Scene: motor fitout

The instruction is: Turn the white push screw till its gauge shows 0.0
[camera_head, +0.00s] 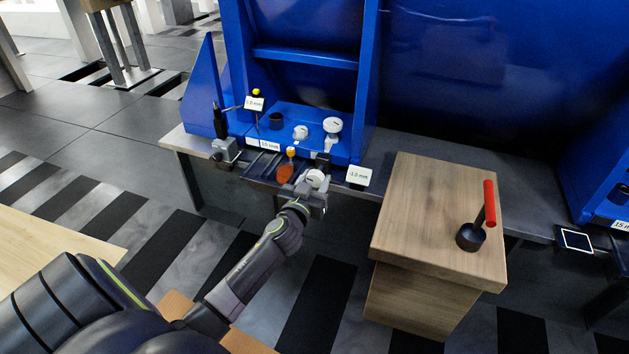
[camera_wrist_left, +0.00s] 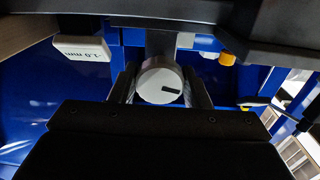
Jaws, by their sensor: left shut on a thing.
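The white push screw (camera_head: 315,178) is a round white knob at the front of the blue machine. In the left wrist view its face (camera_wrist_left: 160,86) shows a short dark mark at the lower right. My left gripper (camera_head: 312,187) is shut on the knob, a finger on each side. A white gauge label (camera_head: 359,175) just right of it reads -1.0 mm; the label also shows in the left wrist view (camera_wrist_left: 82,49). My right gripper is in neither view.
A second small label (camera_head: 254,103) stands at the back left. White knobs (camera_head: 332,125) sit on the blue base, and an orange disc (camera_head: 286,172) lies left of my gripper.

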